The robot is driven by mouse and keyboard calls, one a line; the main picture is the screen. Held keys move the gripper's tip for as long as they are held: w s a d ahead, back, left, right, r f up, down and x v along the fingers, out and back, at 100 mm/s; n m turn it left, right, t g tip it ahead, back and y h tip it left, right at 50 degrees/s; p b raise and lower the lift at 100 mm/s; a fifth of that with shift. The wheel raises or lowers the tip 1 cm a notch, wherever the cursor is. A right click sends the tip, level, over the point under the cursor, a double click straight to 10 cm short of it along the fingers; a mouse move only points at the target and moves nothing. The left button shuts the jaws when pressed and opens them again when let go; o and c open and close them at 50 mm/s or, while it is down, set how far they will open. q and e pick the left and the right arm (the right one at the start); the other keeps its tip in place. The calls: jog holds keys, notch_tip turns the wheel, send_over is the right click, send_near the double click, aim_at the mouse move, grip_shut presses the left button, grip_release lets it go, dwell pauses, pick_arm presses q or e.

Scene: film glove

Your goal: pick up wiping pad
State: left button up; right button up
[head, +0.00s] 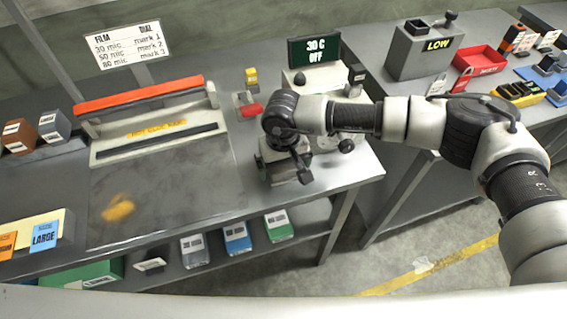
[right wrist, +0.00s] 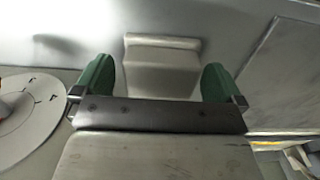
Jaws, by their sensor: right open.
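A pale block (right wrist: 165,68), which looks like the wiping pad, lies on the grey metal bench in the right wrist view. My right gripper (right wrist: 157,84) is open, with one green finger on each side of the block's near part. I cannot tell whether the fingers touch it. In the head view my right gripper (head: 285,177) points down at the right part of the bench (head: 350,168), in front of the control box, and hides the block. My left gripper is not in view.
A white dial disc (right wrist: 28,118) is left of the gripper in the right wrist view. A sealer with an orange bar (head: 140,95) stands left, with a yellow smear (head: 118,207) on its plate. A red tray (head: 480,60) is on the right bench.

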jog(key=shift+f, duration=0.4)
jog(key=shift+a, duration=0.1)
jog(key=shift+c, duration=0.5)
jog(key=c, duration=0.7)
jog(key=shift+r, duration=0.15)
jog(key=shift+r+b, duration=0.3)
jog(key=r, duration=0.1)
jog(key=d+r+b, duration=0.1)
jog(key=r, duration=0.1)
jog(key=shift+s+r+b, duration=0.2)
jog(key=shift+r+b, duration=0.05)
jog(key=shift+b, duration=0.05)
jog(key=s+d+r+b, duration=0.1)
jog(key=s+d+r, duration=0.1)
jog(key=d, duration=0.1)
jog(key=s+d+r+b, duration=0.1)
jog(key=s+d+r, duration=0.3)
jog(key=d, duration=0.1)
jog(key=shift+s+d+r+b, duration=0.2)
jog(key=shift+d+r+b, duration=0.1)
jog(key=shift+r+b, duration=0.1)
